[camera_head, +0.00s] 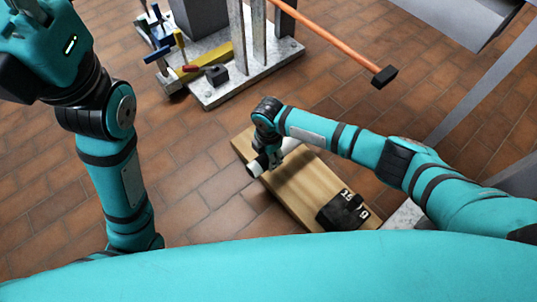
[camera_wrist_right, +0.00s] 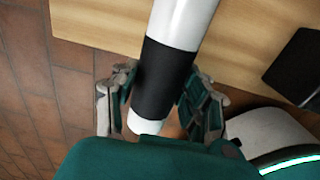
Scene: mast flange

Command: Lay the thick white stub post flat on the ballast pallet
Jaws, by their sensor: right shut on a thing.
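The thick white stub post (camera_head: 256,167) has a black band around it, clear in the wrist view (camera_wrist_right: 184,18). My right gripper (camera_head: 270,155) is shut on it, with its fingers (camera_wrist_right: 165,92) on both sides of the black band. In the head view the post is at the far left end of the wooden ballast pallet (camera_head: 285,182); the pallet also shows in the wrist view (camera_wrist_right: 120,22). Part of the post is hidden by the gripper. I cannot tell whether it touches the boards.
Black ballast weights (camera_head: 343,211) with white numbers sit on the near end of the pallet. A metal plate (camera_head: 262,78) with grey posts and clamps stands behind. An orange bar (camera_head: 335,45) with a black end reaches in above. The tiled floor at left is clear.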

